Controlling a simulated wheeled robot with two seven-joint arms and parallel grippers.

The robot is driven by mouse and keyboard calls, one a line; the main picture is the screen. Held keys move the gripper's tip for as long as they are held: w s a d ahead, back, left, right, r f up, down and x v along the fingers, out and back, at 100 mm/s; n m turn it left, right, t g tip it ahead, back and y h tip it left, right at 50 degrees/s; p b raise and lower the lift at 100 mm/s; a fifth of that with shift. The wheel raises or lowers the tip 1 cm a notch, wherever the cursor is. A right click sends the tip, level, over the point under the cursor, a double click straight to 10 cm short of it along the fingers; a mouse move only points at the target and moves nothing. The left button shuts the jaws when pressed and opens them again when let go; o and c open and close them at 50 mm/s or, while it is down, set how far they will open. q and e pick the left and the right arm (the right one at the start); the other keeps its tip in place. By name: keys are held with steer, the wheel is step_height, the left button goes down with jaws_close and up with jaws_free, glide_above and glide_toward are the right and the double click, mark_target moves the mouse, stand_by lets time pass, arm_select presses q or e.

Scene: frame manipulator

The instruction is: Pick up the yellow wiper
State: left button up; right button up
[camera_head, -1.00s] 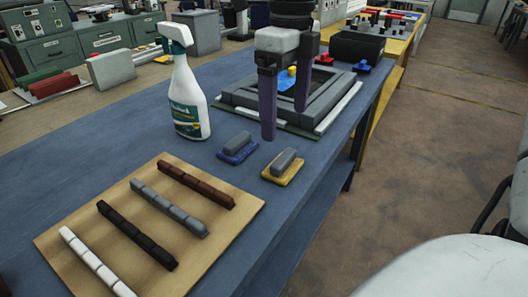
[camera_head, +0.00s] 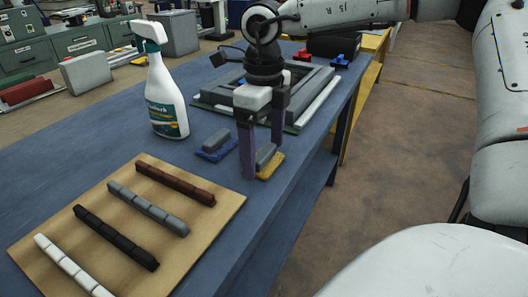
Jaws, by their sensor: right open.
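The yellow wiper (camera_head: 269,168) has a yellow base and a grey handle. It lies on the blue table (camera_head: 225,265) near its right edge. My right gripper (camera_head: 261,160) points down at it with its purple fingers apart, one on the left of the wiper and one at its far right side. The fingers hide part of the grey handle. I cannot tell whether they touch it. My left gripper is not in the view.
A blue wiper (camera_head: 216,146) lies just left of the gripper. A white spray bottle (camera_head: 164,100) stands behind it. A wooden board (camera_head: 128,210) with several coloured bars lies at front left. A grey frame (camera_head: 222,93) lies behind the gripper.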

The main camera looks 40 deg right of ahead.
mark_target(264, 152)
steer(key=c, duration=1.1)
step_height(264, 152, up, 10)
steer(key=shift+r+p, duration=0.1)
steer(key=shift+p, duration=0.5)
steer(key=shift+c, duration=0.2)
steer(key=shift+o, duration=1)
steer(key=shift+c, duration=0.5)
